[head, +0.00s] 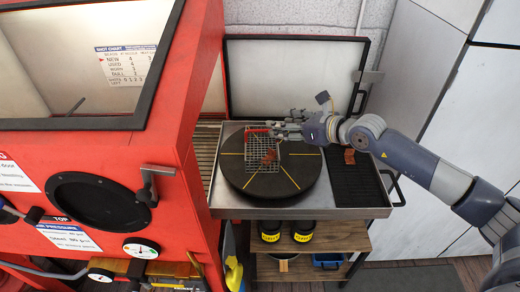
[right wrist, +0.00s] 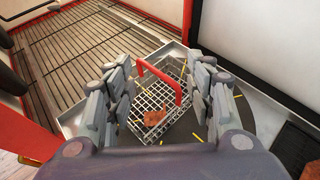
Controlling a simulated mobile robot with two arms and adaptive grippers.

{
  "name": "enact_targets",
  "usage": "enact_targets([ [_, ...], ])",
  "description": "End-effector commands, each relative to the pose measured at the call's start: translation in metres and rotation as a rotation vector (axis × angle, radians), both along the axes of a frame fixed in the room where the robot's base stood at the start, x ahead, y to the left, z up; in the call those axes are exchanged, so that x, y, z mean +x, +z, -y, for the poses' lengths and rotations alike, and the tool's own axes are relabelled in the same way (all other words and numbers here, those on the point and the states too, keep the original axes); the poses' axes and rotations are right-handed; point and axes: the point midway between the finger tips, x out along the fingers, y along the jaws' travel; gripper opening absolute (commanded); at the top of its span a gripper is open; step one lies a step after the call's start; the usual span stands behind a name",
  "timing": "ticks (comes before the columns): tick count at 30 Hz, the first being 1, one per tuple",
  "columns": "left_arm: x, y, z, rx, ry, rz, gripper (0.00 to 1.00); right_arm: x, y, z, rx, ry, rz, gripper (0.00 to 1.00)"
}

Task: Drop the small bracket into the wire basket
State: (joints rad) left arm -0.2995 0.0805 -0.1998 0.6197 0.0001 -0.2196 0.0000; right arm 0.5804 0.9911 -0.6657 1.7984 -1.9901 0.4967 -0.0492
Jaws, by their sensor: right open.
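The wire basket (head: 249,158) stands on the black turntable, its red handle raised. It shows in the right wrist view (right wrist: 150,98) between and beyond my fingers. A small rust-brown bracket (head: 270,156) appears to lie inside the basket; it also shows in the right wrist view (right wrist: 155,117) against the mesh. My right gripper (head: 282,129) is open above the basket's far side. In the right wrist view its fingers stand apart on either side of the red handle (right wrist: 165,81), touching nothing that I can make out.
The round turntable (head: 305,172) with yellow lines sits in a metal tray (head: 228,203). Another rust-brown piece (head: 349,156) lies by the black ribbed mat (head: 368,188) at the right. The red cabinet (head: 185,70) stands close on the left; a framed panel (head: 290,75) rises behind.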

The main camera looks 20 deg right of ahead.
Motion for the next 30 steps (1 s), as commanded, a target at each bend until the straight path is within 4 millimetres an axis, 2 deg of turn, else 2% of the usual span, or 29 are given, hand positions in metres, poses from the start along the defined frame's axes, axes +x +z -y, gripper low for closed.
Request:
enact_targets([
  [6, 0.0, 0.0, 0.001, -0.001, 0.0, 0.0, 0.4, -0.03, 0.014, 0.02, -0.004, -0.001, -0.001, 0.5],
  [12, 0.0, 0.0, 0.001, -0.001, 0.0, -0.001, 0.4, -0.044, 0.021, 0.028, -0.001, 0.0, -0.001, 0.5],
  [27, 0.0, 0.0, 0.001, -0.001, 0.0, -0.001, 0.4, -0.047, 0.024, 0.03, 0.001, 0.001, 0.001, 0.5],
  [30, 0.0, 0.0, 0.001, -0.001, 0.0, 0.0, 0.4, -0.049, 0.024, 0.022, 0.036, 0.009, 0.002, 0.5],
])
